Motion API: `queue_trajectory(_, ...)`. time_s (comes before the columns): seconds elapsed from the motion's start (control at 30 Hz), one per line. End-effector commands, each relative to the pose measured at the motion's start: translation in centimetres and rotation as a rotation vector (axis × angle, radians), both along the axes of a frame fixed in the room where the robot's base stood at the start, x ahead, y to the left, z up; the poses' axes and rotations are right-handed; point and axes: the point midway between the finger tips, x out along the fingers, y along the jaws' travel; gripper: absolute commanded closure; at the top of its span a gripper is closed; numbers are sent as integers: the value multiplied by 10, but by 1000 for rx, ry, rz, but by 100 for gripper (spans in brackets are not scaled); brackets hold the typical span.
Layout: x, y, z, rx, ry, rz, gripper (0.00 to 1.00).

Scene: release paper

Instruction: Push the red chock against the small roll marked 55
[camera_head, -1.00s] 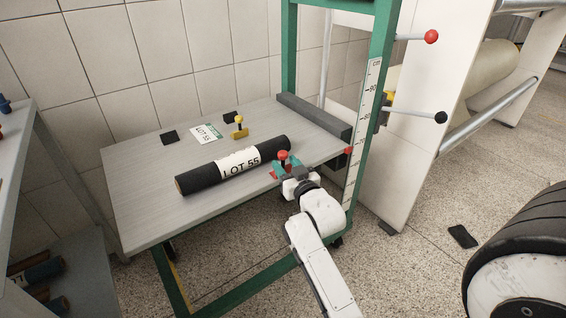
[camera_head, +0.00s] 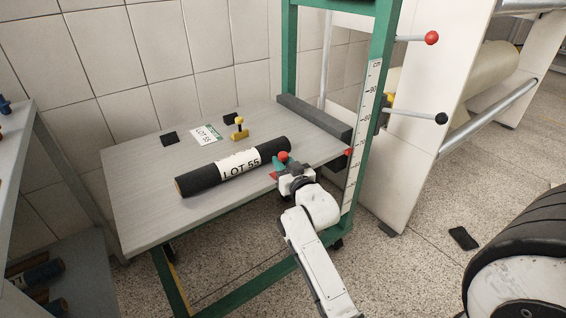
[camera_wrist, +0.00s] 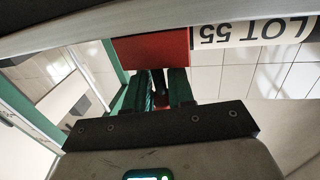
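The black roll (camera_head: 205,177) with a white LOT 55 label (camera_head: 240,165) lies diagonally on the grey table. The red chock (camera_head: 273,175) is at the roll's near side by its right end, mostly hidden by my gripper. Its red ball knob (camera_head: 283,156) shows above the fingers. My gripper (camera_head: 286,168) is at the table's front edge. In the wrist view, its teal fingers (camera_wrist: 160,92) are close on both sides of the chock's dark stem, and the red chock body (camera_wrist: 152,48) is beyond them. I cannot tell whether chock and roll touch.
A yellow stamp-like piece (camera_head: 240,130), a LOT 55 card (camera_head: 206,134) and dark pads (camera_head: 170,138) lie behind the roll. A dark grey bar (camera_head: 315,119) lines the table's right edge. A green post with a scale (camera_head: 362,135) stands right of my gripper.

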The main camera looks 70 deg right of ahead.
Motion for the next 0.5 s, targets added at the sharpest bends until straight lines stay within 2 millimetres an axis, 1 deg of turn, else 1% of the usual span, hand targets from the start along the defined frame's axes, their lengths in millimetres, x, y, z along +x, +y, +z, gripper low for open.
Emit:
queue_trajectory(0.03,0,0,3,-5,-4,0,99)
queue_trajectory(0.07,0,0,3,-5,-4,0,100)
queue_trajectory(0.3,1,-1,5,-8,-7,0,100)
queue_trajectory(0.37,5,-3,5,-10,-9,0,100)
queue_trajectory(0.5,18,-11,7,-12,-12,1,100)
